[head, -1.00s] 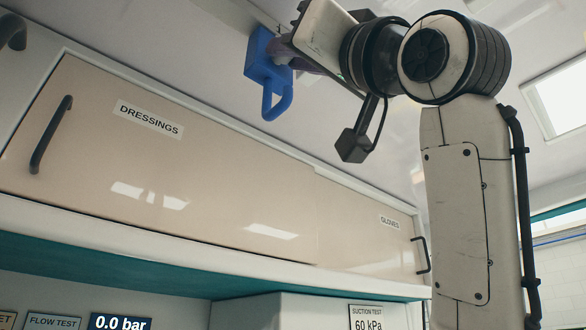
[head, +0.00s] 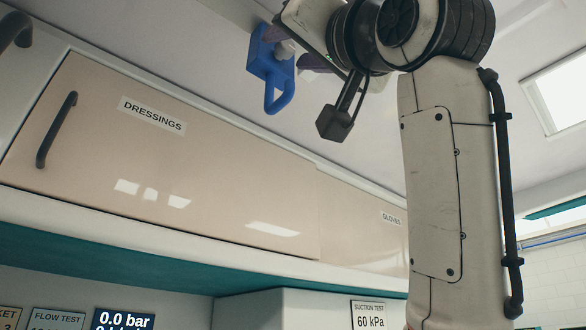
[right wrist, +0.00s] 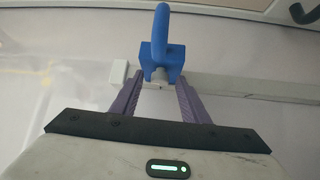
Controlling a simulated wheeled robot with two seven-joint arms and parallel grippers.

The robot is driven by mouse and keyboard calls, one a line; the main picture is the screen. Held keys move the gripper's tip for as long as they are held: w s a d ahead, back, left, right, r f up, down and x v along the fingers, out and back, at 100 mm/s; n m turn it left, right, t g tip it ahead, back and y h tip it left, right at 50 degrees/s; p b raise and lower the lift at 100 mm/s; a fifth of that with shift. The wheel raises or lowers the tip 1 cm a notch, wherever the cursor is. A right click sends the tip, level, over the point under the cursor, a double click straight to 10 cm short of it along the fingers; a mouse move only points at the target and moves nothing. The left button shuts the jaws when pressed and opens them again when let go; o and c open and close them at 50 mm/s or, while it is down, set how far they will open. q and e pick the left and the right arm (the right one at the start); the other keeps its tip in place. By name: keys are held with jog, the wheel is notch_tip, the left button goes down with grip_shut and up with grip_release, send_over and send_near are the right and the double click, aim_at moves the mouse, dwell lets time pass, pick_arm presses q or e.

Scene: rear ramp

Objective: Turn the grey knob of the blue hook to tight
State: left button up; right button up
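The blue hook (head: 270,65) is fixed to the ceiling rail above the cabinets, its open loop hanging down in the head view. Its grey knob (head: 285,48) is small and pale, on the side facing my right gripper. My right gripper (head: 296,48) has its purple fingers apart, one on each side of the knob. In the right wrist view, the blue hook (right wrist: 160,48) is straight ahead. The knob (right wrist: 160,76) sits between the open fingertips (right wrist: 159,80), with a gap on both sides. The knob's turn position cannot be read. My left gripper is not in view.
A pale rail (right wrist: 250,87) runs along the ceiling behind the hook. My right arm fills the right of the head view.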

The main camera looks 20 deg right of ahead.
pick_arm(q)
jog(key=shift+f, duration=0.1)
pick_arm(e)
jog(key=shift+f, duration=0.1)
jog(key=shift+s+f, duration=0.25)
pick_arm(q)
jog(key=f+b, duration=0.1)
jog(key=b, duration=0.2)
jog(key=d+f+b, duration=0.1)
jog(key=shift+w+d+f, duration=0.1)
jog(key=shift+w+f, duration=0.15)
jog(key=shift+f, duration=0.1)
pick_arm(e)
jog(key=v, duration=0.9)
jog(key=shift+s, duration=0.2)
jog(key=shift+d+f, duration=0.1)
